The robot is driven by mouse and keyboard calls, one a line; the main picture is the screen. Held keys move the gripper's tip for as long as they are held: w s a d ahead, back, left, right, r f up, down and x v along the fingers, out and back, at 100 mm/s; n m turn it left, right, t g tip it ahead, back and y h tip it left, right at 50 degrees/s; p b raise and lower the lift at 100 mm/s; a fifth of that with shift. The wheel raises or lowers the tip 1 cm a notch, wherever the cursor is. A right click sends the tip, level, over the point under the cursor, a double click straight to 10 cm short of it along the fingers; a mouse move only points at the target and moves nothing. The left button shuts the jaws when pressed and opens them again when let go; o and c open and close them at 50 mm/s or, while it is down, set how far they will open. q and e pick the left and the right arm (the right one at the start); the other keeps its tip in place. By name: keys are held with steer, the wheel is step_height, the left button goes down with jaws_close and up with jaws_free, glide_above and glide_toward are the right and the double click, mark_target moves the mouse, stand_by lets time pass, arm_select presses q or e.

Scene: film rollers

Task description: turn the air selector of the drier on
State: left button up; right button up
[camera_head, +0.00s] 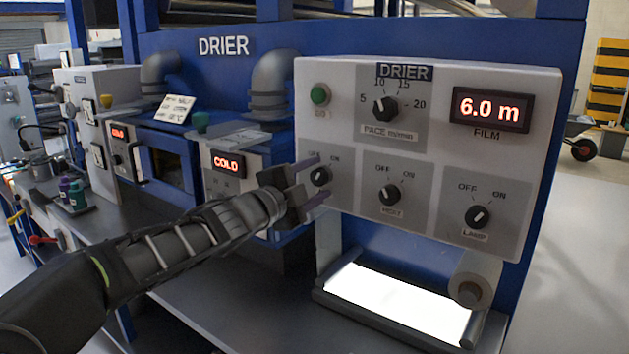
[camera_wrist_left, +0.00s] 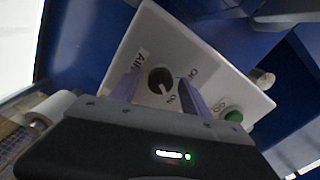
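The drier's air selector (camera_head: 320,176) is a dark round knob at the lower left of the grey drier panel, with OFF and ON marks. In the left wrist view the knob (camera_wrist_left: 160,80) sits next to its AIR label, and its pale pointer mark appears to face the ON side. My left gripper (camera_head: 312,184) is in front of this knob, its purple fingers open, one above and one below it in the head view. The wrist view shows the fingers (camera_wrist_left: 160,92) on either side of the knob, with visible gaps. Finger depth against the panel is unclear. My right gripper is not in view.
Beside the air selector are the heat selector (camera_head: 389,194) and lamp selector (camera_head: 478,216). Above are the green button (camera_head: 320,95), pace dial (camera_head: 385,107) and film display (camera_head: 490,109) reading 6.0 m. A roller (camera_head: 474,280) and lit plate (camera_head: 400,305) lie below.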

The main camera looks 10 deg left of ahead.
arm_select(q)
steer(key=v, duration=0.7)
steer(key=shift+s, duration=0.35)
steer(key=shift+a, duration=0.15)
